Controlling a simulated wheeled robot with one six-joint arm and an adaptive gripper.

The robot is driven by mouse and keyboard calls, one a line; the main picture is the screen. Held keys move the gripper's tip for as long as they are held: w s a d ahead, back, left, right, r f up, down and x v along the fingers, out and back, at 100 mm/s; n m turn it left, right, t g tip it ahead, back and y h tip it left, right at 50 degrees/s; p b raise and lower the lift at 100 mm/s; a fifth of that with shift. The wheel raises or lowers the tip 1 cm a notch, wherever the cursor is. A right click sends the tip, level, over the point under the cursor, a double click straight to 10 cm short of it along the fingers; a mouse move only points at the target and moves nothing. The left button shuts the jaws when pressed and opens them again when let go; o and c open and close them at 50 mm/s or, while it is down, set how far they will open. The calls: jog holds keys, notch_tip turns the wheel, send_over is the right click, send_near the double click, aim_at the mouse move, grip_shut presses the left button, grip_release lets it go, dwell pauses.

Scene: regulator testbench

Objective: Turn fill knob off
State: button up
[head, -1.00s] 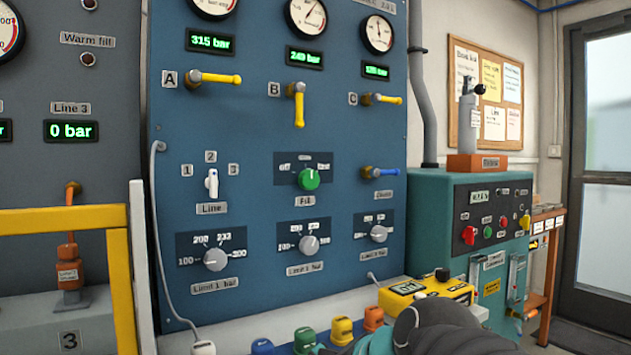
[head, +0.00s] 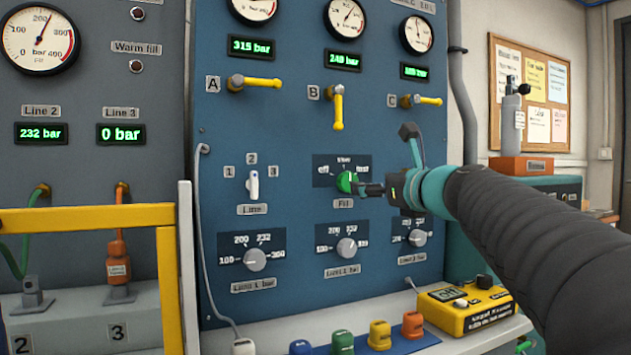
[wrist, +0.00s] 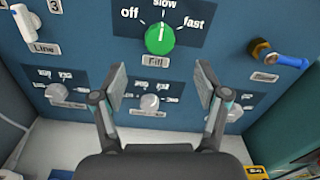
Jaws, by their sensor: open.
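The green Fill knob (head: 347,182) is on the blue panel, above its Fill label. In the wrist view the knob (wrist: 160,38) has its white mark pointing up toward "slow", with "off" to its left and "fast" to its right. My gripper (head: 371,189) reaches in from the right in the head view, its tip close to the knob and covering the knob's right edge. In the wrist view my gripper (wrist: 161,82) is open and empty, with its two fingers apart and the knob seen beyond the gap. I cannot tell whether it touches the knob.
The white Line selector (head: 253,185) is left of the knob. Grey limit knobs (head: 347,248) are below. Yellow valve handles (head: 338,108) are above. A blue-handled valve (wrist: 288,60) is to the right. A yellow box (head: 465,308) and coloured caps (head: 380,335) are on the ledge.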

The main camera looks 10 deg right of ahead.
aim_at(350, 181)
jog(key=p+x, duration=0.1)
jog(key=x, duration=0.8)
jog(key=shift+w+a+f, duration=0.1)
jog(key=shift+w, duration=0.2)
jog(key=c, duration=1.2)
